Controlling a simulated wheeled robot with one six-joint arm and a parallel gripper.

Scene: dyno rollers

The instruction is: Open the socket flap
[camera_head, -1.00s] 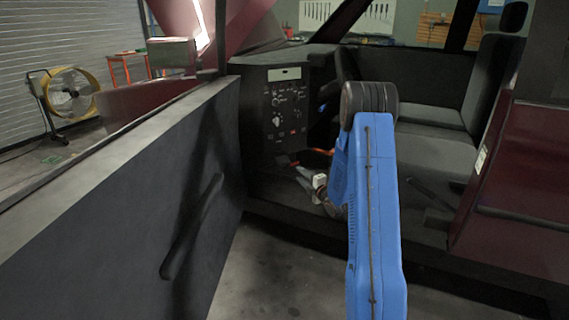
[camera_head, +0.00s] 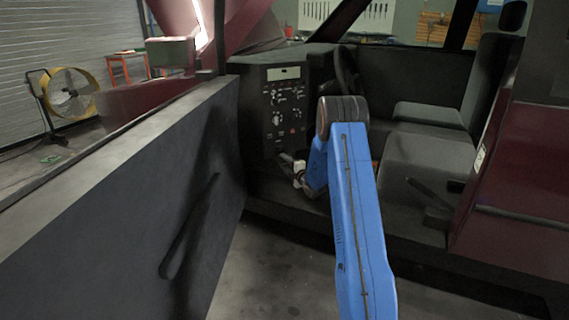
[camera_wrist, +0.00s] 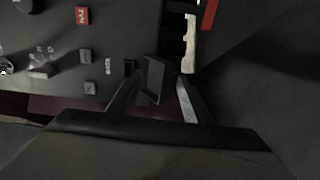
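The dashboard panel (camera_head: 285,100) with knobs and buttons stands inside the open vehicle doorway. In the wrist view, a small grey plate (camera_wrist: 154,78), which looks like the socket flap, stands out at an angle from the panel, beside a small dark square (camera_wrist: 130,67). My gripper (camera_wrist: 162,82) is open, with one finger on each side of the plate's lower part. I cannot tell whether either finger touches it. In the head view my gripper (camera_head: 285,157) is at the panel's lower edge, small and dark; the flap cannot be made out there.
The open door (camera_head: 130,200) runs along the left of my arm. The seat (camera_head: 425,150) and the steering wheel (camera_head: 345,70) are to the right of the panel. A red button (camera_wrist: 82,16) and other buttons are close to my gripper. A yellow fan (camera_head: 70,92) stands far left.

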